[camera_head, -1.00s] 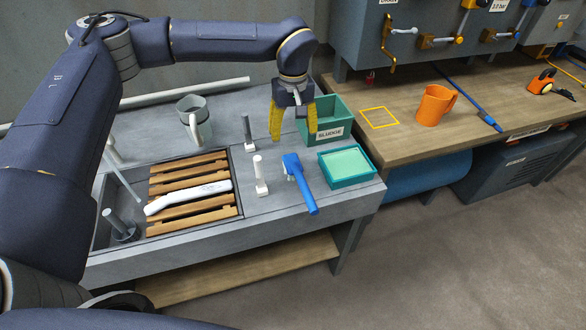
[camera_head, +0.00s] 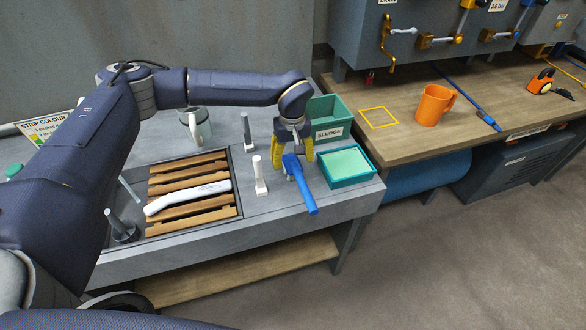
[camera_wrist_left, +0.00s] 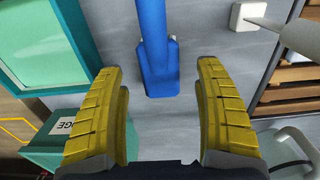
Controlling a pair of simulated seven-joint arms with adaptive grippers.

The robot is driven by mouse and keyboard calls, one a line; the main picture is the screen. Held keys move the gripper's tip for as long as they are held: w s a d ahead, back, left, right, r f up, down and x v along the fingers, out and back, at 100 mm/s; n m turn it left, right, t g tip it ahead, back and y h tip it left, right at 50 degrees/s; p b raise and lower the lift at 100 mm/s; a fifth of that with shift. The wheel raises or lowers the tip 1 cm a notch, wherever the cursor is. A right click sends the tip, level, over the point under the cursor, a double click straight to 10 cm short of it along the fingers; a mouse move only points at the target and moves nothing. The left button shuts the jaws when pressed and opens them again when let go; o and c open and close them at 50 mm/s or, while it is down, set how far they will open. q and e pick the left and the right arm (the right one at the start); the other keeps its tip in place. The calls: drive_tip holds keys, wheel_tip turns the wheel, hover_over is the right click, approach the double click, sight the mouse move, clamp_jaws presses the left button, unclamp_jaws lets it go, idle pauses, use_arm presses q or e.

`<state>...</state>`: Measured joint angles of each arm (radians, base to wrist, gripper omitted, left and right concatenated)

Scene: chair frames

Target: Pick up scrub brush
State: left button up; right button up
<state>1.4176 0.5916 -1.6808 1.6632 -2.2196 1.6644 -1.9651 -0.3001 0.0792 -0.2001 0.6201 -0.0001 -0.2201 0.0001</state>
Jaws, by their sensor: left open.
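The blue scrub brush (camera_head: 303,189) lies on the grey bench top, its handle pointing toward the front edge. Its bristles are hard to make out in the head view. My left gripper (camera_head: 292,163) is open, its yellow fingers low over the brush's head end and partly covering it. In the left wrist view the brush (camera_wrist_left: 157,55) lies ahead, in line with the gap between the open fingers (camera_wrist_left: 160,75). No contact shows there. My right gripper is out of view.
A teal tray (camera_head: 366,178) stands right of the brush and a green SLUDGE bin (camera_head: 327,135) behind it. A white post (camera_head: 260,175) and a grey post (camera_head: 246,130) stand to the left. A sink with wooden slats (camera_head: 190,180) holds a white object.

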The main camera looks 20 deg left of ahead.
use_arm(q)
drive_tip(key=shift+f, duration=1.2)
drive_tip(key=shift+c, duration=0.3)
drive_tip(key=c, duration=1.3)
drive_tip(key=shift+r, duration=0.1)
wheel_tip(320, 180, up, 20)
drive_tip(key=shift+f, duration=0.1)
